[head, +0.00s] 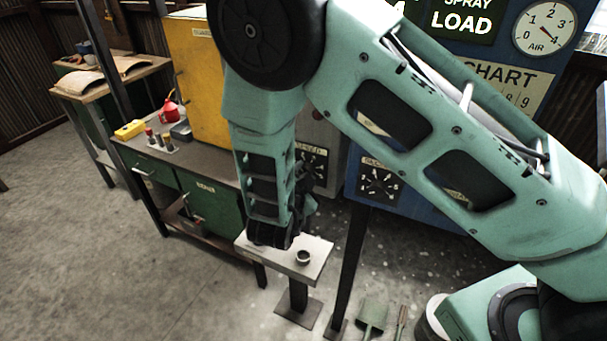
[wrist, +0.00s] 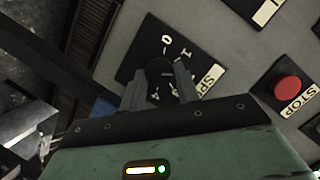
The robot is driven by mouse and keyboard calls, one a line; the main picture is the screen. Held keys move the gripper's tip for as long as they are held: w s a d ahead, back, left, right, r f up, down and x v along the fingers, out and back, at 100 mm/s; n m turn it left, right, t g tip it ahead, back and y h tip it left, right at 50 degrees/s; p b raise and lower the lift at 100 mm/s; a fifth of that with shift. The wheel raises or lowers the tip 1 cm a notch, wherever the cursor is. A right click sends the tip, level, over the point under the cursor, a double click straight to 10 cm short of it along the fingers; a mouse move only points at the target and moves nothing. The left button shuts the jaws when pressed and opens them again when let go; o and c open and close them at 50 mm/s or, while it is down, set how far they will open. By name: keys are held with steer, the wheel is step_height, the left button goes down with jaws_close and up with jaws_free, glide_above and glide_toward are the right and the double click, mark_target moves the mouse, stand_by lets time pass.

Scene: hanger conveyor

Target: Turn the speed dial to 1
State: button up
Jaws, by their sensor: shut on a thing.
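The speed dial is a dark plate (wrist: 148,52) with a round black knob (wrist: 160,67) on a grey panel, in the wrist view. Light digits 0, 1 and 4 show around the knob; the others are hidden. My gripper (wrist: 160,82) is shut on the knob, one finger on each side. The knob's pointer cannot be made out. In the head view the speed dial plate (head: 316,165) shows beside my arm, partly hidden; my fingertips are hidden there.
A red stop button (wrist: 287,89) is on the same panel to the right. In the head view, a second dial (head: 379,183) is on the blue cabinet. A small stand (head: 318,262) with a dark ring is below my arm. A green workbench (head: 205,200) stands left.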

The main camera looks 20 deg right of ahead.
steer(key=shift+w+a+n+g+h+p, duration=0.1)
steer(key=shift+n+g+h+p, duration=0.4)
steer(key=shift+n, duration=0.65)
steer(key=shift+a+n+g+h+p, duration=0.1)
steer(key=shift+n+g+h+p, duration=0.35)
steer(key=shift+n, duration=0.7)
steer(key=o, duration=1)
steer(key=shift+c, duration=0.2)
steer(key=b+v, duration=0.5)
steer(key=v, duration=1.2)
steer(key=shift+r, duration=0.35)
